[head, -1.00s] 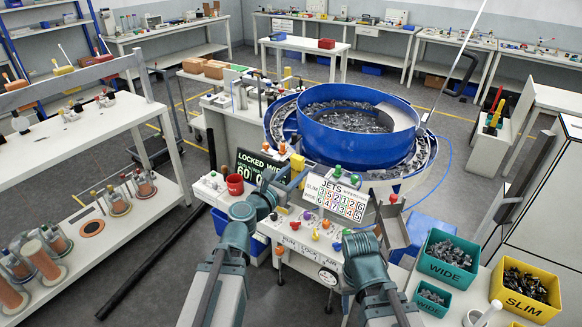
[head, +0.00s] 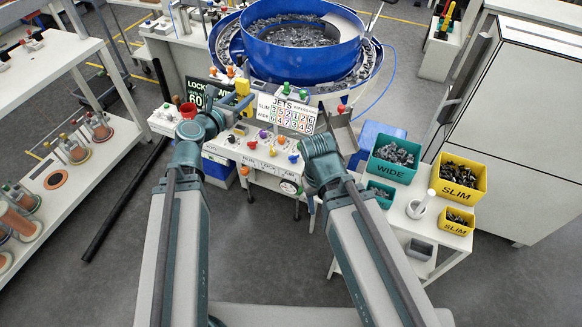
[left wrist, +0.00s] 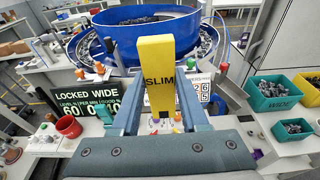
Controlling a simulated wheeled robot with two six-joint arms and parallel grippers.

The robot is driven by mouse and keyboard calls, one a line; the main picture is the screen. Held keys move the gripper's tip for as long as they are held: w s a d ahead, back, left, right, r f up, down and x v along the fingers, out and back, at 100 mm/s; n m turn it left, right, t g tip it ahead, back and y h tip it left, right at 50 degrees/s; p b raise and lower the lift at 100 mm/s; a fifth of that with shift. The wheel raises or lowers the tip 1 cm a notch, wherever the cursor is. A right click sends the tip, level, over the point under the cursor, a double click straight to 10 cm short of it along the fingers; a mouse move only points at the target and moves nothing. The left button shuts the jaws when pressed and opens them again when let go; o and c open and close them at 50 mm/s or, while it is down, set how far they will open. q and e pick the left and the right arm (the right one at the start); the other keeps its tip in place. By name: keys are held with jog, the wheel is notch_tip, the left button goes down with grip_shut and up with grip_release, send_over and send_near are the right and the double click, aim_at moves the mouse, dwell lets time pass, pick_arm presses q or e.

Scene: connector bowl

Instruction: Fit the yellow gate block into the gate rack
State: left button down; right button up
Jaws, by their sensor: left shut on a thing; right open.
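The yellow gate block (head: 242,87), marked SLIM, stands upright in the jaws of my left gripper (head: 236,102). The left wrist view shows the block (left wrist: 157,75) large between the two fingers, above the control bench. My right gripper (head: 322,165) is in front of the bench's right end. Its jaws are mostly hidden behind its wrist, and I see nothing held in it. I cannot pick out the gate rack for sure; the block and left gripper cover part of the bench back.
The blue feeder bowl (head: 300,48) stands behind the bench. A LOCKED WIDE sign (left wrist: 88,100), a red cup (left wrist: 68,126) and a white JETS number board (head: 287,115) surround the gripper. Coloured knobs line the bench. Green WIDE bins (head: 394,170) and yellow SLIM bins (head: 460,176) stand at right.

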pick_arm(q)
jog(key=shift+f, duration=0.1)
jog(key=w+a+f+b, duration=0.2)
jog(key=a+f+b, duration=0.1)
jog(key=f+b, duration=1.7)
jog(key=shift+w, duration=0.15)
jog(key=shift+w+a, duration=0.1)
jog(key=shift+a, duration=0.05)
